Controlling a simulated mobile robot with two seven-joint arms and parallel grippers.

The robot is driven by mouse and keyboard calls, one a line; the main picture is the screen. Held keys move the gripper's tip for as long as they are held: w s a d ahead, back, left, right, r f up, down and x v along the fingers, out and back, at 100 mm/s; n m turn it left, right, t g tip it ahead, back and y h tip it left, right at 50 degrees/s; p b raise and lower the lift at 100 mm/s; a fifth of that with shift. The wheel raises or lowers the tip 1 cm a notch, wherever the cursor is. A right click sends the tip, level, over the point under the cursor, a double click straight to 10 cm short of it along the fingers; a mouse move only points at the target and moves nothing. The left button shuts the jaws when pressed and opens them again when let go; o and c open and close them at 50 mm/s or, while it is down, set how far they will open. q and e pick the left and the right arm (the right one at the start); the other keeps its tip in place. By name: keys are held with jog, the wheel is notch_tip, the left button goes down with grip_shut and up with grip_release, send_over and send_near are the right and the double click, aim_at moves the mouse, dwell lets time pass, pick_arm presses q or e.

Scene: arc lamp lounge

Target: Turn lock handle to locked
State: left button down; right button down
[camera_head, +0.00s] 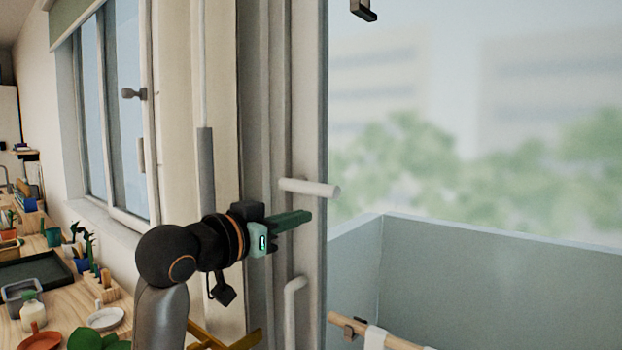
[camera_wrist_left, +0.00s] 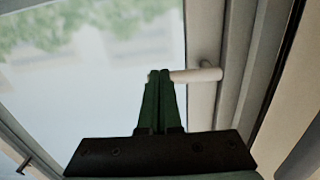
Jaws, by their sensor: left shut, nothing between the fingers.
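The white lock handle (camera_head: 310,187) sticks out level from the pale door frame, its free end pointing right. In the left wrist view the handle (camera_wrist_left: 197,75) runs sideways from its mount on the frame, its free end beside or behind my fingertips. My left gripper (camera_head: 303,216) has green fingers, shut and empty, just below the handle in the head view. In the left wrist view the shut fingers (camera_wrist_left: 160,77) overlap the handle's free end; I cannot tell whether they touch it. My right gripper is not in view.
A curved white pull (camera_head: 291,310) sits lower on the frame. A wooden bench (camera_head: 65,310) with plants and dishes stands at left, beneath a window with a dark handle (camera_head: 134,93).

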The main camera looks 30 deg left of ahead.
pick_arm(q)
jog(key=s+a+r+t, duration=0.1)
jog(key=s+r+t, duration=0.1)
jog(key=r, duration=0.6)
jog(key=shift+s+a+h, duration=0.3)
jog(key=shift+s+a, duration=0.05)
jog(key=shift+s, duration=0.25)
jog(key=shift+w+r, duration=0.1)
jog(key=p, duration=0.3)
send_over(315, 187)
jog(key=shift+r, duration=0.45)
jog(key=shift+s+f, duration=0.3)
jog(key=shift+f, duration=0.6)
jog(key=shift+s+f, duration=0.25)
jog(key=shift+f, duration=0.6)
